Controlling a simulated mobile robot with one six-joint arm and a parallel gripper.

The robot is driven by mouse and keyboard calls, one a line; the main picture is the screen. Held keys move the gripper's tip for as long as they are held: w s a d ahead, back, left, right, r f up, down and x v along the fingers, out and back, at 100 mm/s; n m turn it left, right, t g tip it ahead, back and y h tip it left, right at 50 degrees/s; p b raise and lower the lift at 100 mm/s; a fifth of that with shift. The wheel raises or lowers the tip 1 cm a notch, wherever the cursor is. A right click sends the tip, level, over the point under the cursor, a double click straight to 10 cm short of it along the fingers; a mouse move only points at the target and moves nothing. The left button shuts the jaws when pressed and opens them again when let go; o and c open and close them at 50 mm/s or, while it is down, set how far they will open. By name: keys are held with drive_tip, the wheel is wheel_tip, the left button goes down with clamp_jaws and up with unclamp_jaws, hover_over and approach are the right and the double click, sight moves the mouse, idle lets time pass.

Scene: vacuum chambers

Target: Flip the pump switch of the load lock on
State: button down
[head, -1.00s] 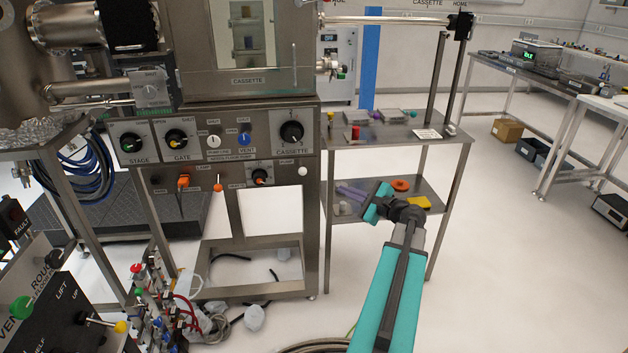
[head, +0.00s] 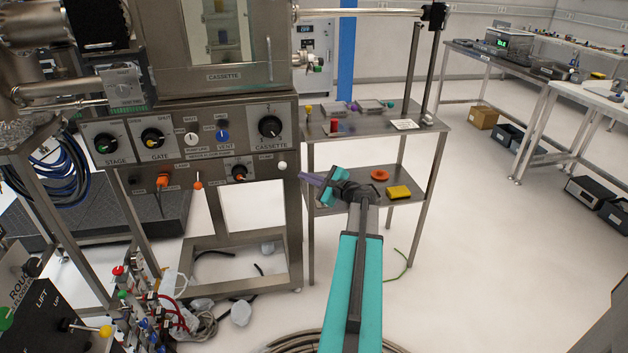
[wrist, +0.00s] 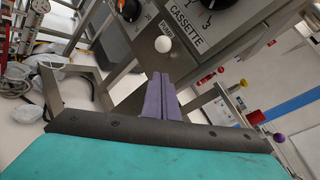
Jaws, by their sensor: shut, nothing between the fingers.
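The load lock is a steel chamber (head: 235,85) with a window, above a control panel of knobs and switches. A white ball-ended switch (head: 282,165) sits at the panel's lower right. In the wrist view the white ball (wrist: 163,44) is beside a label that reads PUMP. My gripper (head: 303,178) has purple fingers and a teal body. Its fingers (wrist: 158,76) are shut and empty, pointing at the panel. The tips are a little right of and below the white ball in the head view, with a visible gap in the wrist view. Which way the switch is set is hard to tell.
A black CASSETTE dial (head: 270,127) is above the white ball, and an orange-marked dial (head: 239,173) is to its left. A steel two-shelf cart (head: 425,125) with small items stands right of the panel, close to my arm. Open floor lies to the right.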

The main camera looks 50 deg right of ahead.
sight(282, 166)
drive_tip(key=shift+w+a+r+p, duration=0.15)
drive_tip(key=shift+w+a+r, duration=0.1)
drive_tip(key=shift+w, duration=0.4)
drive_tip(key=shift+w+a+r+p, duration=0.15)
drive_tip(key=shift+w+a+r, duration=0.15)
drive_tip(key=shift+w, duration=0.35)
drive_tip(key=shift+w+a+r+p, duration=0.15)
drive_tip(key=shift+w+a+r, duration=0.1)
drive_tip(key=shift+w, duration=0.4)
drive_tip(key=shift+d, duration=0.1)
